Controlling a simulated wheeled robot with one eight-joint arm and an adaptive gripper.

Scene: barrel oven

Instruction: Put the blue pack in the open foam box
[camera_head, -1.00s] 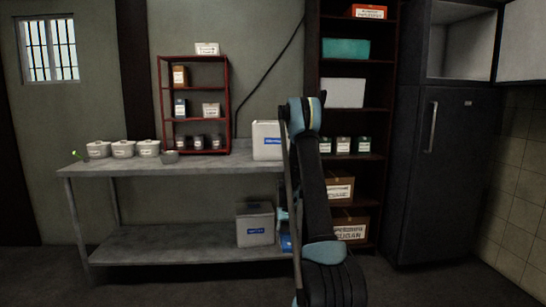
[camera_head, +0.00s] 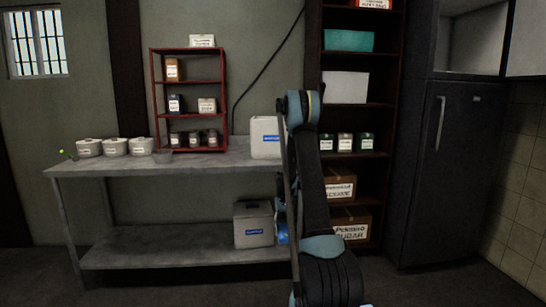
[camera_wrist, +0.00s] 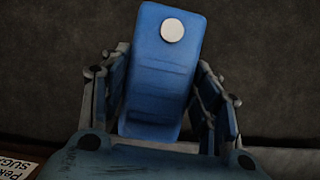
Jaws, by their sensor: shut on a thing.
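The blue pack (camera_wrist: 158,95) is upright in the wrist view, with a round white spot near its top. My gripper (camera_wrist: 161,72) is shut on it, one finger on each side. In the head view a bit of the blue pack (camera_head: 283,233) shows just right of a grey-white box (camera_head: 253,225) with a blue label on the lower shelf. Most of my gripper is hidden there behind my arm. A second white box (camera_head: 265,138) with a blue label stands on the tabletop. I cannot tell which box is open.
The metal table (camera_head: 200,163) carries several white pots (camera_head: 115,147) and a red rack (camera_head: 151,95). The lower shelf (camera_head: 160,248) is bare left of the grey-white box. A dark red shelf unit (camera_head: 390,120) with cartons and a dark fridge (camera_head: 455,170) stand to the right.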

